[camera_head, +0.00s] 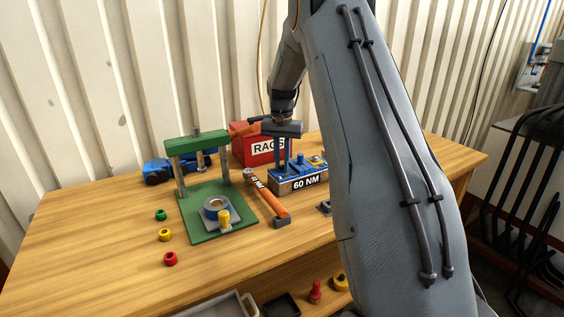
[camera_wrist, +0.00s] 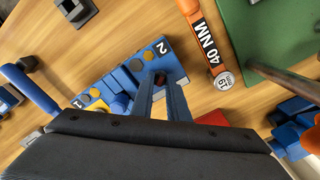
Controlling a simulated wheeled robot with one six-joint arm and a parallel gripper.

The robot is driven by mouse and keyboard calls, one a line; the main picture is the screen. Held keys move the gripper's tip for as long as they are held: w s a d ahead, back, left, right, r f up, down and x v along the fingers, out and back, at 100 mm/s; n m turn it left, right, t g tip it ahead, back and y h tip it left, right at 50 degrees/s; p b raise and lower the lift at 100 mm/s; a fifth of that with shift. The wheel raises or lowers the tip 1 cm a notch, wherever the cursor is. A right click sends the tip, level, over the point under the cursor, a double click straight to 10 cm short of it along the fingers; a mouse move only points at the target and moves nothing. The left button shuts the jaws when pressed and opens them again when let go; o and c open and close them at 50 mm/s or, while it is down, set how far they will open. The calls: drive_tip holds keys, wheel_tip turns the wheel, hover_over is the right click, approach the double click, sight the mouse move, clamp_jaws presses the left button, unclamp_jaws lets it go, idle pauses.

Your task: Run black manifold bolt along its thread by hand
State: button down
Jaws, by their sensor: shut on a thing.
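The blue manifold (camera_head: 312,163) sits on a block labelled 60 NM (camera_head: 306,183) towards the back of the bench. My gripper (camera_head: 283,168) points down onto the manifold's left end. In the wrist view its fingers (camera_wrist: 160,78) are close together near the digit 2, shut on a small dark bolt head (camera_wrist: 160,80). The fingers hide most of that bolt, and its thread does not show.
An orange 40 NM wrench (camera_head: 265,198) lies left of the manifold. A green press (camera_head: 193,222) stands further left, a red RAG box (camera_head: 250,150) behind. Green, yellow and red pieces (camera_head: 165,235) lie at the front left. The bench's left end is clear.

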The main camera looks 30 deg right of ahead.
drive_tip(key=n, duration=0.6)
drive_tip(key=shift+n, duration=0.3)
drive_tip(key=n, duration=0.6)
drive_tip(key=shift+p, duration=0.4)
drive_tip(key=n, duration=0.6)
drive_tip(key=shift+n, duration=0.3)
drive_tip(key=n, duration=0.6)
drive_tip(key=shift+n+p, duration=0.4)
drive_tip(key=c, duration=1.7)
unclamp_jaws()
drive_tip(key=shift+r+b, duration=1.05)
drive_tip(key=shift+r, duration=2.9)
